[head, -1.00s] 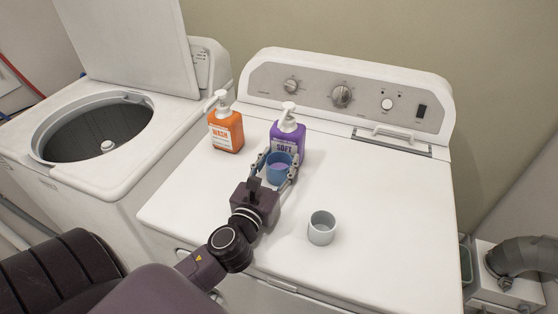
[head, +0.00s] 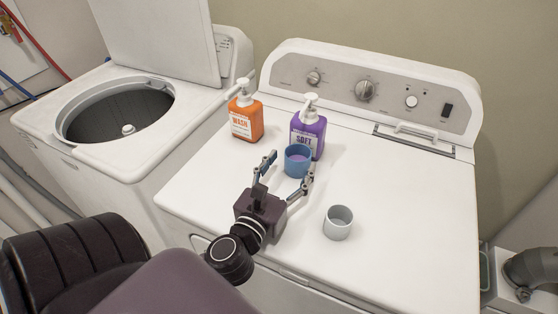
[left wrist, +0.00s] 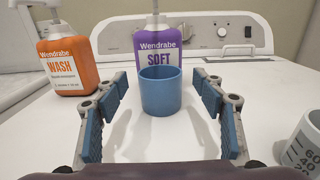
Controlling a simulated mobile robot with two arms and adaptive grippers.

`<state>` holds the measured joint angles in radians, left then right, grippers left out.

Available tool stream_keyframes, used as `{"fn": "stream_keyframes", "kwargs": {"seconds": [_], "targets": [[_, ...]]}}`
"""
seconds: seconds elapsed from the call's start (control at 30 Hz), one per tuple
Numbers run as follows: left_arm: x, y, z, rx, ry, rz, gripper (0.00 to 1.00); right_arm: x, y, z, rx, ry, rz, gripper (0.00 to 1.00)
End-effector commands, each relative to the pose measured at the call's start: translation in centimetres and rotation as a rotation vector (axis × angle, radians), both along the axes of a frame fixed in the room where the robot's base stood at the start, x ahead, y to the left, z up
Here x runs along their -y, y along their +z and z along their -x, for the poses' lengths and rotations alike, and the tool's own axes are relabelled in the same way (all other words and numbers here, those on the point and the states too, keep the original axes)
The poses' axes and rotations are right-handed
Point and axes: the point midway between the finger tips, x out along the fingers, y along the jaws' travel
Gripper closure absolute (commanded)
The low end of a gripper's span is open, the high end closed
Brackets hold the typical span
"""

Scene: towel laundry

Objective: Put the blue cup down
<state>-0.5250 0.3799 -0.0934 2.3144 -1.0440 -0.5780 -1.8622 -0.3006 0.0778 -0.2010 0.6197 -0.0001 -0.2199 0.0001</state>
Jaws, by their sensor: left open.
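The blue cup (head: 297,161) stands upright on the white dryer top, just in front of the purple SOFT bottle (head: 309,132). It also shows in the left wrist view (left wrist: 160,95), with some purple visible inside it in the head view. My left gripper (head: 288,170) is open, its blue-padded fingers spread on either side with clear gaps to the cup. The cup is at or just beyond the fingertips, and nothing is held. My right gripper is not in view.
An orange WASH bottle (head: 246,116) stands left of the purple bottle. A grey-white measuring cup (head: 338,222) stands at the front right of the dryer top (head: 400,190). The open washer (head: 120,110) is to the left. The dryer's right side is clear.

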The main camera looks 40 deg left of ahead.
Motion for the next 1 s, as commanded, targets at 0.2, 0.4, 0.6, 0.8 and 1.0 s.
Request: {"fn": "stream_keyframes", "kwargs": {"seconds": [0.2,0.4,0.6,0.8,1.0], "targets": [[0.9,-0.3,3.9,-0.002,0.001,0.001,0.37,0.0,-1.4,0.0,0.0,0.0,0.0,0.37],[1.4,-0.2,5.9,-0.001,0.0,0.001,0.37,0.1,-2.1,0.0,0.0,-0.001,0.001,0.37],[1.6,0.0,6.6,0.001,0.0,0.001,0.37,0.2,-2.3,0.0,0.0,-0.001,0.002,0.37],[1.6,0.1,6.6,0.001,0.0,0.001,0.37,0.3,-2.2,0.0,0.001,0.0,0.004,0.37],[1.6,0.1,6.6,0.001,0.001,0.001,0.37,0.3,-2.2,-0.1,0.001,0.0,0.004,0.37]]}}
